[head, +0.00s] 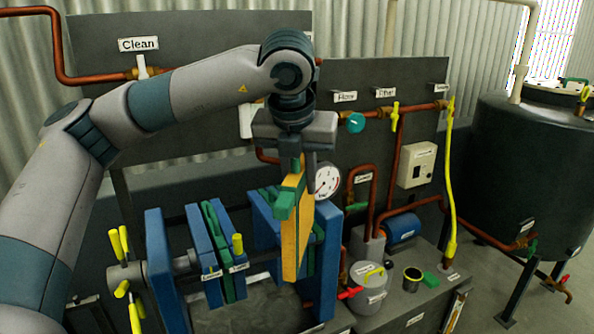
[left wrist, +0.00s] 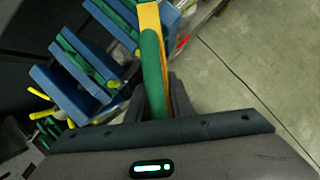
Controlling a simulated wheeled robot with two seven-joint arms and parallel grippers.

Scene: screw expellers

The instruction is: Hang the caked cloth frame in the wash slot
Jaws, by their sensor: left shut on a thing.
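My left gripper (head: 299,172) points down and is shut on the cloth frame (head: 293,238), a flat yellow-orange panel with green end pieces. The frame hangs upright, seen nearly edge-on, in front of the pressure gauge and the right-hand blue press plates. In the left wrist view the frame's green and yellow edge (left wrist: 153,58) runs up from between the fingers (left wrist: 157,98). Whether it touches the press behind it I cannot tell. I cannot make out which part is the wash slot. My right gripper is not in view.
The press has blue plates (head: 203,240), green frames (head: 220,245) and yellow handles. A white gauge (head: 327,181) is close behind the held frame. A lidded grey pot (head: 370,289), copper pipes and a dark tank (head: 530,165) stand to the right. Open floor shows in the left wrist view (left wrist: 260,70).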

